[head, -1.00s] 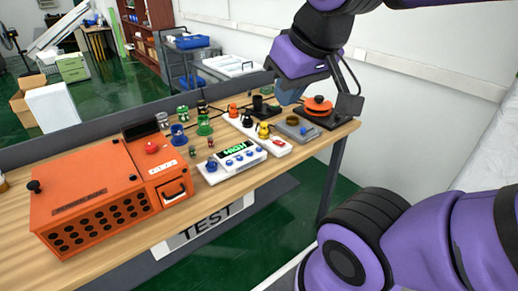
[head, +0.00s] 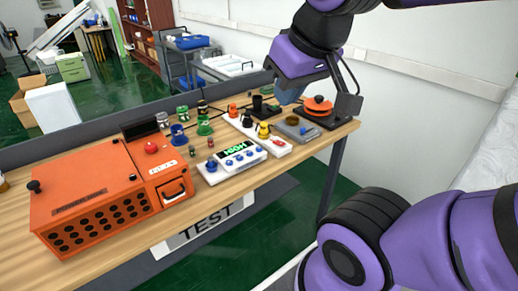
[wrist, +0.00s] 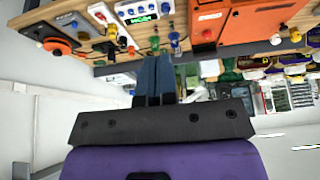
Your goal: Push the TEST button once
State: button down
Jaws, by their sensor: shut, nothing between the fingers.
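A white sign reading TEST (head: 203,230) hangs at the table's front edge; no button is visible on it. A white control panel (head: 232,163) on the table has several blue buttons (head: 250,154) and a green-lit display (head: 236,149); their labels are too small to read. The display also shows in the wrist view (wrist: 140,9). A red button (head: 151,148) sits on the orange box (head: 85,188). My gripper (head: 287,95) is above the far right end of the table, apart from the panel. Its fingers are together and empty in the wrist view (wrist: 155,60).
Several green, blue, black, yellow and red knobs and buttons stand behind the panel, such as a green one (head: 204,125). An orange-topped device (head: 318,104) is near my gripper. A white wall (head: 425,110) is behind my arm.

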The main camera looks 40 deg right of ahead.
jog(key=w+d+f+m+t+h, duration=0.1)
jog(key=w+d, duration=0.2)
jog(key=w, duration=0.3)
jog(key=w+d+f+m+h, duration=0.1)
jog(key=w+d+m, duration=0.15)
jog(key=w, duration=0.35)
jog(key=m+t+y, duration=0.3)
jog(key=m, duration=0.1)
send_over(261, 148)
notch_tip(261, 148, down, 26)
jog(key=shift+w+r, duration=0.1)
jog(key=shift+r, duration=0.1)
jog(key=shift+f, duration=4.4)
jog(key=shift+f, duration=0.15)
jog(key=shift+f, duration=0.3)
